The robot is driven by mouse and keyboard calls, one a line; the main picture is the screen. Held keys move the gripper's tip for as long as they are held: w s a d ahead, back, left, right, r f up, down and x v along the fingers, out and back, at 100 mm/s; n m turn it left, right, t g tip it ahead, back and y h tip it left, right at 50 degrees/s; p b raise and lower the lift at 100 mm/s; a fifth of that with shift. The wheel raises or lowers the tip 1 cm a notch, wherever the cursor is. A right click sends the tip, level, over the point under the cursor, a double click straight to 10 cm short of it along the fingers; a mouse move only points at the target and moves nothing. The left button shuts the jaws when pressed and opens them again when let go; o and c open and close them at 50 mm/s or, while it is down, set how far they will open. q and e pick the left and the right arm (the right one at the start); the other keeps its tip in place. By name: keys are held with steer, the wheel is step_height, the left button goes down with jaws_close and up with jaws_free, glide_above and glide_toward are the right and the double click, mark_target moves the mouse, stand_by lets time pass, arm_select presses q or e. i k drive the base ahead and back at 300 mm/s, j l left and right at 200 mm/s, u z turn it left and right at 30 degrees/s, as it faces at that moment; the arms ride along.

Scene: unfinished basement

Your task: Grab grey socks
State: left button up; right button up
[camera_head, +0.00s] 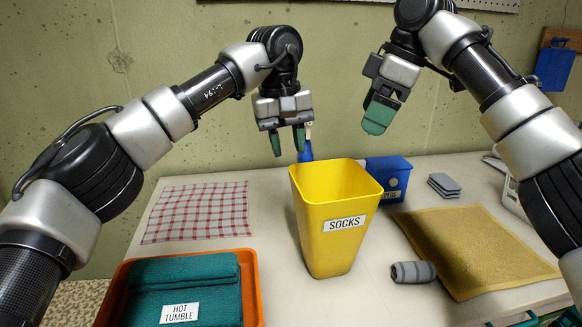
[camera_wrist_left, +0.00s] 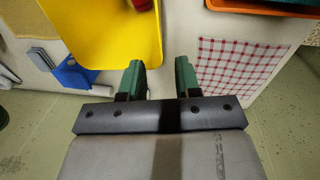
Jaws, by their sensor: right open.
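The grey socks (camera_head: 413,272), a rolled grey bundle with darker stripes, lie on the table right of the yellow bin labelled SOCKS (camera_head: 318,240). The bin stands upright in the middle and shows in the left wrist view (camera_wrist_left: 105,40). My left gripper (camera_head: 289,140) is open and empty, above and behind the bin; its green fingers also show in the left wrist view (camera_wrist_left: 159,78). My right gripper (camera_head: 379,115) is open and empty, high over the back of the table, well above and behind the socks.
A golden towel (camera_head: 480,250) lies right of the socks. Behind are a blue bin (camera_head: 390,180) and a grey stack (camera_head: 443,185). At left are a checked cloth (camera_head: 200,212) and an orange tray (camera_head: 250,285) with teal towels labelled HOT TUMBLE (camera_head: 185,292). Something red (camera_wrist_left: 141,4) shows inside the yellow bin.

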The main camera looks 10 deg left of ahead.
mark_target(403, 272)
steer(key=k+l, duration=0.25)
steer(key=k, duration=0.25)
steer(key=k+l, duration=0.2)
steer(key=k, duration=0.25)
steer(key=k+l, duration=0.25)
steer(key=k, duration=0.25)
